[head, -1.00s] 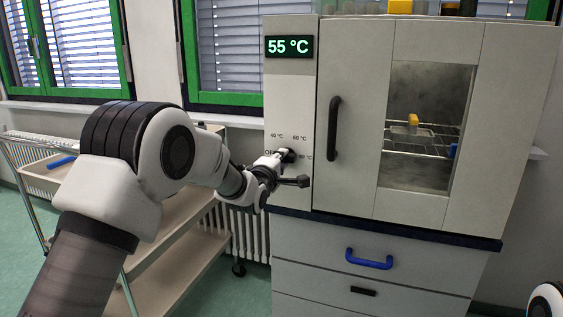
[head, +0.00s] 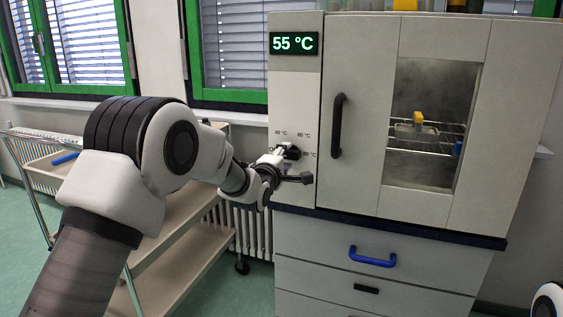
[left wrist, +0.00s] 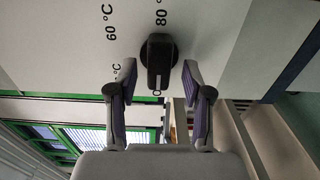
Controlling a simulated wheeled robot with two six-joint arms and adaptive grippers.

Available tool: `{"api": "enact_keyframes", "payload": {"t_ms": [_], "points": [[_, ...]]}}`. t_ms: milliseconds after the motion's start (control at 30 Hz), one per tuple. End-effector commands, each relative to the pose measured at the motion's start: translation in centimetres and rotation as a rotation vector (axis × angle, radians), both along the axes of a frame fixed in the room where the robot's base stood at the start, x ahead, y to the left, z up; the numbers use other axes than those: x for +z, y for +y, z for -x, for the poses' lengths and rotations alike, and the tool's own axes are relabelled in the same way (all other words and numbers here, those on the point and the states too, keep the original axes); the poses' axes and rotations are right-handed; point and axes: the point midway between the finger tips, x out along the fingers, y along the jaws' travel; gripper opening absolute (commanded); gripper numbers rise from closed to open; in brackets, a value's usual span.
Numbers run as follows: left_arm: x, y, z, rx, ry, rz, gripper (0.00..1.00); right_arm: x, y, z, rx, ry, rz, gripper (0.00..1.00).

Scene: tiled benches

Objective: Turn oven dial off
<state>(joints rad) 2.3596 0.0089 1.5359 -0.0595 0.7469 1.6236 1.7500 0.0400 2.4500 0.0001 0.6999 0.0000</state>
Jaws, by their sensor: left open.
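The oven (head: 353,60) is a pale cabinet with a glass window, and its door is closed. Its green display (head: 294,43) reads 55 °C. The black oven dial (head: 289,151) sits on the front panel below the display, partly hidden by my gripper in the head view. In the left wrist view the dial (left wrist: 158,62) stands just ahead, between the lines of my two fingertips. Printed 60 °C and 80 °C marks show beside it. My left gripper (left wrist: 157,80) is open, one finger on each side of the dial. I cannot tell whether either finger touches it. The left gripper also shows at the panel (head: 293,165) in the head view.
A black vertical door handle (head: 337,126) is right of the dial. The oven stands on a drawer cabinet with a blue handle (head: 373,257). A trolley (head: 192,262) stands left, behind my left arm. Small items stand on the oven's top.

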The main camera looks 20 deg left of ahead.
Motion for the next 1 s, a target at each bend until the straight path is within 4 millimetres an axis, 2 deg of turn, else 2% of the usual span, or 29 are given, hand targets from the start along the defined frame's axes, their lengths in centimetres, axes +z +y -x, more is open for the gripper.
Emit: {"api": "enact_keyframes", "payload": {"t_ms": [167,400,500,633,1000], "points": [[0.1,0.1,2.9,0.000,0.001,0.001,0.50,0.0,0.0,0.0,0.000,0.000,0.000,0.88],[0.0,0.4,9.1,0.001,0.002,0.001,0.50,0.0,0.0,0.0,0.000,0.000,0.000,0.88],[0.0,0.4,10.8,0.001,0.002,0.001,0.50,0.0,0.0,0.0,0.000,0.000,0.000,0.88],[0.0,0.5,11.7,0.001,0.001,0.001,0.50,0.0,0.0,0.0,0.000,0.000,0.000,0.88],[0.0,0.5,11.7,0.001,0.000,0.001,0.50,0.0,0.0,0.0,0.000,0.000,0.000,0.88]]}}
